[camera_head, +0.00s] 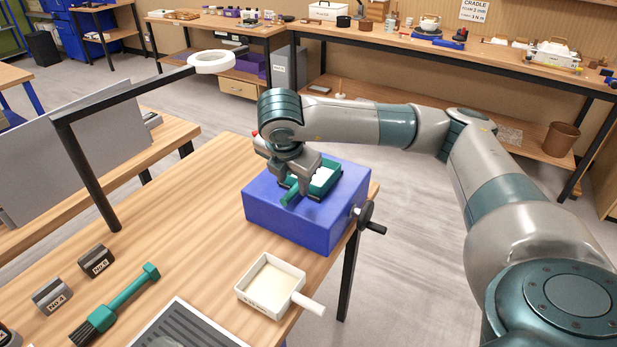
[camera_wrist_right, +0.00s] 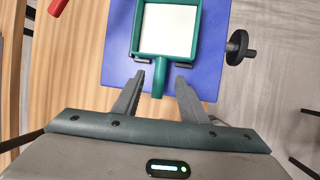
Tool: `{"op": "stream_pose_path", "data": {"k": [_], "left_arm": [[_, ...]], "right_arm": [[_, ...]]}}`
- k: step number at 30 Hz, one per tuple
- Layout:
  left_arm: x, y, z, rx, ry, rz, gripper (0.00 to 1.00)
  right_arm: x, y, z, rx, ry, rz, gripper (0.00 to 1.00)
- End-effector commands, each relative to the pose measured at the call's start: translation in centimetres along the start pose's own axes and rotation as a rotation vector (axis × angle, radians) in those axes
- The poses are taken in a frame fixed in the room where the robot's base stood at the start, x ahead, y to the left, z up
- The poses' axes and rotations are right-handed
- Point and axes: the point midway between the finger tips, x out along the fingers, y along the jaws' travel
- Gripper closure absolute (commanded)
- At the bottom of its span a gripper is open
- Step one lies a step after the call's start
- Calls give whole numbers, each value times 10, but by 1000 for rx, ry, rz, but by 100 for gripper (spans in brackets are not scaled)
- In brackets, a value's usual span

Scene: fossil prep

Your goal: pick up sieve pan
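A green square pan (camera_wrist_right: 137,32) with a pale inside and a short green handle (camera_wrist_right: 158,82) sits on a blue box (camera_head: 290,222); it also shows in the head view (camera_head: 327,178). My right gripper (camera_wrist_right: 160,78) is open over the box. In the wrist view its two fingers stand on either side of the green handle, with gaps visible on both sides. A second, white square pan (camera_head: 271,286) with a white handle (camera_head: 308,304) lies on the table near its right edge. Which pan is the sieve pan I cannot tell for sure. My left gripper is out of view.
The blue box has a black crank (camera_head: 370,221) on its right side. On the wooden table (camera_head: 190,225) lie a green brush (camera_head: 120,300), dark labelled blocks (camera_head: 97,261) and a grey striped panel (camera_head: 185,328). A ring lamp (camera_head: 211,62) hangs at upper left.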

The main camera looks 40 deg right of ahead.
Motion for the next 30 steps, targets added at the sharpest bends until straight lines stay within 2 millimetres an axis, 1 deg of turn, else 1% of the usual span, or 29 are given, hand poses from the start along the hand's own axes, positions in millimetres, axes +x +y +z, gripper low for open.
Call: {"op": "stream_pose_path", "data": {"k": [1,5,9,12,26,27,28,29,30], "left_arm": [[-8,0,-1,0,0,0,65],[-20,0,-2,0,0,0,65],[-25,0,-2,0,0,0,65],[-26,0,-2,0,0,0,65],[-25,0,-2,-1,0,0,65],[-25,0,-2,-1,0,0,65],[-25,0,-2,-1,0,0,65],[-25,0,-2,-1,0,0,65],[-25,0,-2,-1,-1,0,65]], "right_arm": [[2,-1,1,-1,-1,-5,61],[16,0,1,0,-1,-5,61],[34,0,0,1,0,-4,61],[40,0,-1,0,0,-3,61],[41,0,-1,0,0,-1,61],[41,0,-1,0,0,-1,66],[41,0,-1,0,0,-1,73],[41,0,-1,0,0,-1,80],[41,0,-1,0,0,-1,90]]}}
